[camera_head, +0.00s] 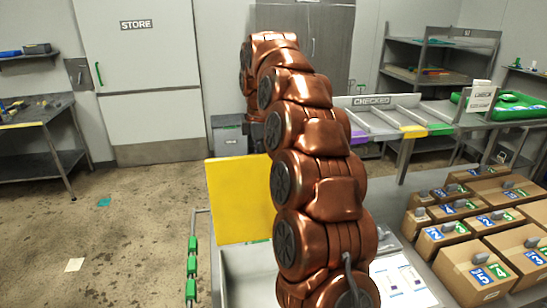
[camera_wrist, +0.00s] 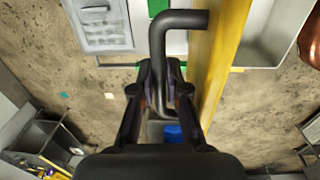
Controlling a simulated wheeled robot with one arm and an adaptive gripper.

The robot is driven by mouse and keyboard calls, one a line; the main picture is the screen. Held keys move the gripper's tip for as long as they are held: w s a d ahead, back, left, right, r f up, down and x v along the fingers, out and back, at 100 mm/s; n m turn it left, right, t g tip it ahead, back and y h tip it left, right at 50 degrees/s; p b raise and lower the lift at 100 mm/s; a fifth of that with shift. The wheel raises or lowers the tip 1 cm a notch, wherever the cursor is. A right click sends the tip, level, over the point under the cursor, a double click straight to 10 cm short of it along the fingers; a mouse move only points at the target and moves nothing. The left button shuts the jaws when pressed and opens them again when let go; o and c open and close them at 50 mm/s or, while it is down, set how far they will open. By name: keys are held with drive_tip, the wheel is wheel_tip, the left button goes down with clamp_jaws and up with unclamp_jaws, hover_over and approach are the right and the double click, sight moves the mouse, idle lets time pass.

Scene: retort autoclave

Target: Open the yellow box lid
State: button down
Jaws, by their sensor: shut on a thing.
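The yellow box lid (camera_head: 238,200) stands roughly upright at the back of a pale open box (camera_head: 249,272), partly hidden behind my arm. In the wrist view the lid (camera_wrist: 222,55) shows nearly edge-on, with the pale inside of the box (camera_wrist: 283,32) to its right. A dark bent bar handle (camera_wrist: 183,20) sits along the lid's left side. My gripper (camera_wrist: 161,80) is shut on this handle. In the head view the fingers are hidden behind the lid and arm.
Several cardboard boxes (camera_head: 485,263) with numbered tags stand on the right. A sorting rack marked CHECKED (camera_head: 372,101) is behind them. A grey bin (camera_head: 229,136) stands beyond the lid. The floor (camera_head: 130,225) at left is mostly clear.

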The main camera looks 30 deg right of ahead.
drive_tip(key=shift+w+r, duration=0.3)
drive_tip(key=shift+r, duration=0.1)
drive_tip(key=c, duration=1.7)
unclamp_jaws()
drive_tip(key=o, duration=0.5)
drive_tip(key=shift+f, duration=0.15)
drive_tip(key=shift+s, duration=0.1)
drive_tip(key=shift+f, duration=0.1)
